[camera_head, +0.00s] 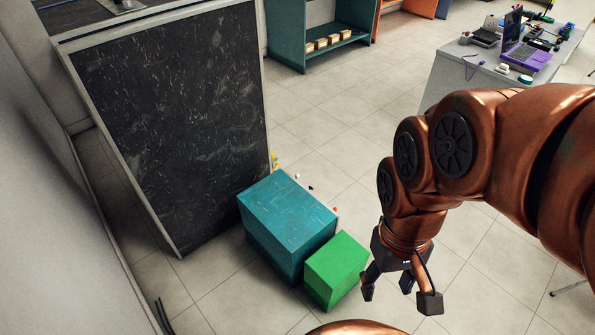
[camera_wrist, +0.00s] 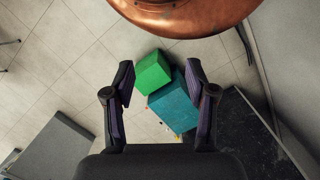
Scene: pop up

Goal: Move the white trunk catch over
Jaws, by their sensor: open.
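I cannot make out a thing that is clearly a white trunk catch. A tiny white piece (camera_head: 297,176) lies on the floor just behind the teal box (camera_head: 277,217), too small to identify. The teal box stands on the floor with a smaller green box (camera_head: 336,268) at its front right. My gripper (camera_head: 399,294) is open and empty, pointing down to the right of the green box. In the wrist view my gripper (camera_wrist: 160,72) has its fingers apart, with the green box (camera_wrist: 152,72) and the teal box (camera_wrist: 174,104) below, between them.
A dark chalkboard-like panel (camera_head: 165,120) leans left of the boxes. Small yellow bits (camera_head: 274,160), a black bit (camera_head: 310,188) and an orange bit (camera_head: 335,209) lie behind the teal box. A desk (camera_head: 452,75) with a purple laptop (camera_head: 527,54) stands at back right. The central floor is clear.

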